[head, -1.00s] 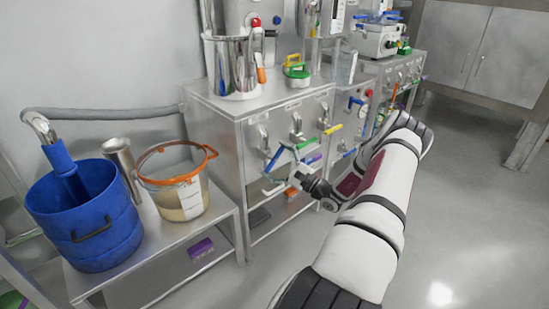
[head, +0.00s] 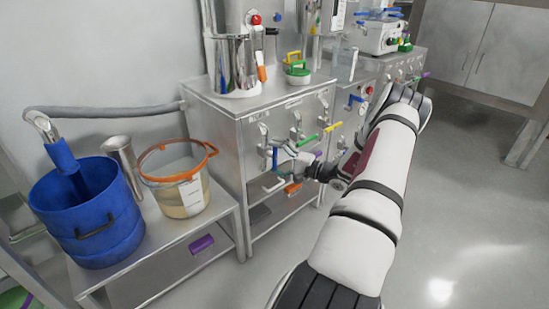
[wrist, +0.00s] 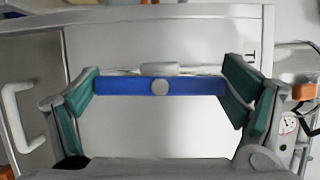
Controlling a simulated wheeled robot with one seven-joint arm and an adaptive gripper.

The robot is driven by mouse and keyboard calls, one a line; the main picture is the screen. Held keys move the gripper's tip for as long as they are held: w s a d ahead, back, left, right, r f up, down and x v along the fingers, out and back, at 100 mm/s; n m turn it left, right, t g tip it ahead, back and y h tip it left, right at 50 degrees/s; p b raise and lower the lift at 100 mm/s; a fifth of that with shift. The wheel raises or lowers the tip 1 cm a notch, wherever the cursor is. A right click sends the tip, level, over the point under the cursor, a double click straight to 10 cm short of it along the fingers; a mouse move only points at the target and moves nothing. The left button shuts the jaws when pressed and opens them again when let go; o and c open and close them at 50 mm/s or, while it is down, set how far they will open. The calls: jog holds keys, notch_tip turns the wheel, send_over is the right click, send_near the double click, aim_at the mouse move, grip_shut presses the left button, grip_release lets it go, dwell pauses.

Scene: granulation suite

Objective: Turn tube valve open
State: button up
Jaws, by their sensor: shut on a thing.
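A valve with a blue bar handle (head: 275,159) is on the front of the steel cabinet, below the row of levers. In the wrist view the blue bar (wrist: 190,86) lies level across the picture, with a pale round hub at its middle. My gripper (wrist: 160,88) has its teal-padded fingers at the two ends of the bar and is shut on it. In the head view my gripper (head: 290,160) is close to the cabinet front, just right of the handle. The handle stands roughly upright there.
Beside the handle are green (head: 306,141) and yellow (head: 333,127) handles and metal levers. A blue bucket (head: 85,215) and an orange-rimmed container (head: 181,190) stand on a low bench at left. Open floor (head: 455,210) lies at right.

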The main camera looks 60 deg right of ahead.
jog(key=shift+n, duration=0.3)
dwell(0.4)
jog(key=o, duration=0.9)
jog(key=s, duration=0.4)
jog(key=s+d, duration=0.1)
jog(key=s, duration=0.3)
jog(key=s+d, duration=0.1)
jog(key=s, duration=0.3)
jog(key=shift+w+a, duration=0.1)
